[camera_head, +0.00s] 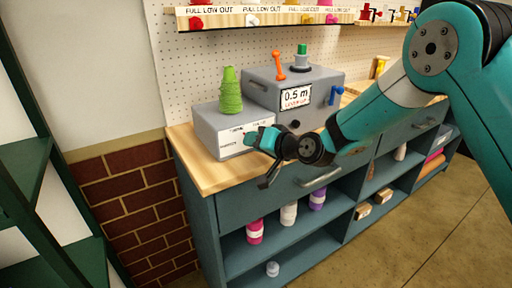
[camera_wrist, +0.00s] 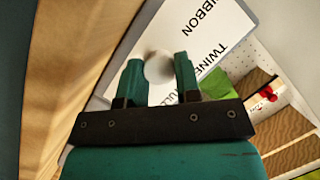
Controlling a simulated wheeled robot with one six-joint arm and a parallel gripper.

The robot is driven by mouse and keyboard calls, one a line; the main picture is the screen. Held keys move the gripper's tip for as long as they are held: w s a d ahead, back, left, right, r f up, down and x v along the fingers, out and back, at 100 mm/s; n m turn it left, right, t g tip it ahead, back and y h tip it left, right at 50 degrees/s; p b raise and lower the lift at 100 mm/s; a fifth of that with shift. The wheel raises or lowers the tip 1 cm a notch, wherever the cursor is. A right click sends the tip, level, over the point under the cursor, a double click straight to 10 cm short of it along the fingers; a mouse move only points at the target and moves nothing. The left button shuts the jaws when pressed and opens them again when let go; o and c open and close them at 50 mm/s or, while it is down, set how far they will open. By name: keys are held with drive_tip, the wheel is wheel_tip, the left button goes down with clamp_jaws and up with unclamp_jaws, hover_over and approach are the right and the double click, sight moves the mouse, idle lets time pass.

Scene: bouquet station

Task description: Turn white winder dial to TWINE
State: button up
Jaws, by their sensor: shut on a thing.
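The winder is a low grey box (camera_head: 205,122) at the left end of the wooden counter, with a white label panel (camera_head: 230,148) on its front. The white dial (camera_wrist: 158,68) shows in the wrist view as a blurred round knob between my fingers, in front of the label. The label words RIBBON, TWINE and what looks like FULL are beside it. My gripper (camera_wrist: 158,62) is shut on the dial. In the head view my gripper (camera_head: 263,139) is at the front of the winder and hides the dial. I cannot tell which word the dial points to.
A green twine cone (camera_head: 230,92) stands on the winder. A larger grey box (camera_head: 262,90) with a 0.5 m sign, an orange lever (camera_head: 279,66) and a blue lever (camera_head: 335,94) stands right beside it. Below is a drawer handle (camera_head: 318,178). Shelves stand at the left.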

drive_tip(key=shift+w+d, duration=0.1)
idle(0.3)
drive_tip(key=o, duration=0.9)
drive_tip(key=b+v, duration=0.3)
drive_tip(key=v, duration=1.4)
drive_tip(key=shift+d+r+b, duration=0.1)
drive_tip(key=shift+d+b, duration=0.05)
drive_tip(key=shift+b, duration=0.15)
